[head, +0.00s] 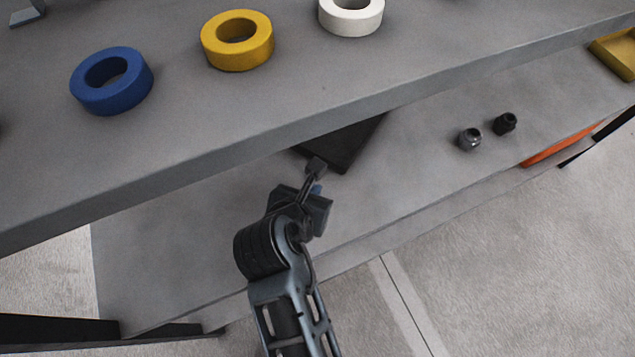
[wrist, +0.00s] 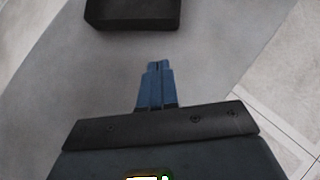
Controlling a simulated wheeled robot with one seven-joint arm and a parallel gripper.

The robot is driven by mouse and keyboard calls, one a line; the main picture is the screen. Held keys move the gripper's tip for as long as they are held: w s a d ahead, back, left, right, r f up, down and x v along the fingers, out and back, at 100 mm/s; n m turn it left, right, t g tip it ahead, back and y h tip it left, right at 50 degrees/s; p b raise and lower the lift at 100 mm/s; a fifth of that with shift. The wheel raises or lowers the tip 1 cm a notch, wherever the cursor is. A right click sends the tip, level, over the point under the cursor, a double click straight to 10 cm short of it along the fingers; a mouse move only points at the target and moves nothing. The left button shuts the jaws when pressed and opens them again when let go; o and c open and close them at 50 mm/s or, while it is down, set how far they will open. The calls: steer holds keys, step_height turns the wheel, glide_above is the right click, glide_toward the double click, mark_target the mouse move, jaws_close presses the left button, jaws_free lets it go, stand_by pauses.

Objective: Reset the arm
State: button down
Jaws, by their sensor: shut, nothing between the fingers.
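My arm reaches up from the bottom of the head view to the lower shelf, its end just below the front edge of the upper shelf. My gripper (wrist: 158,68) shows in the wrist view with its blue fingers together and nothing between them. In the head view the gripper (head: 317,188) is mostly hidden behind my wrist. A black tray-like object (head: 345,147) lies on the lower shelf just beyond it. It also shows at the top of the wrist view (wrist: 132,16), apart from the fingertips.
The upper shelf (head: 330,75) holds a blue ring (head: 128,95), a yellow ring (head: 238,58) and a white ring (head: 351,22). The lower shelf (head: 400,175) holds two small dark fittings (head: 470,138) and an orange object (head: 560,146). Open floor (head: 500,260) lies in front.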

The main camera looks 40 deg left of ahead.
steer(key=shift+v, duration=1.3)
steer(key=s+d+f+m+t+y, duration=0.1)
steer(key=s+d+m, duration=0.2)
steer(key=d+m, duration=0.75)
steer(key=s+d+f+m+t, duration=0.1)
steer(key=s+d+m, duration=0.3)
steer(key=d+m, duration=0.6)
steer(key=s+d+r+m+t+h, duration=0.2)
steer(key=s+d+r+m, duration=0.3)
steer(key=d+r+m, duration=0.3)
steer(key=s+d+r+m+t+h, duration=0.2)
steer(key=s+d+r+m, duration=0.4)
steer(key=d+r+m, duration=0.3)
steer(key=d+m, duration=0.3)
steer(key=shift+s+d+t+h, duration=0.25)
steer(key=shift+d+t+h, duration=0.05)
steer(key=shift+d, duration=0.05)
steer(key=shift+r, duration=0.15)
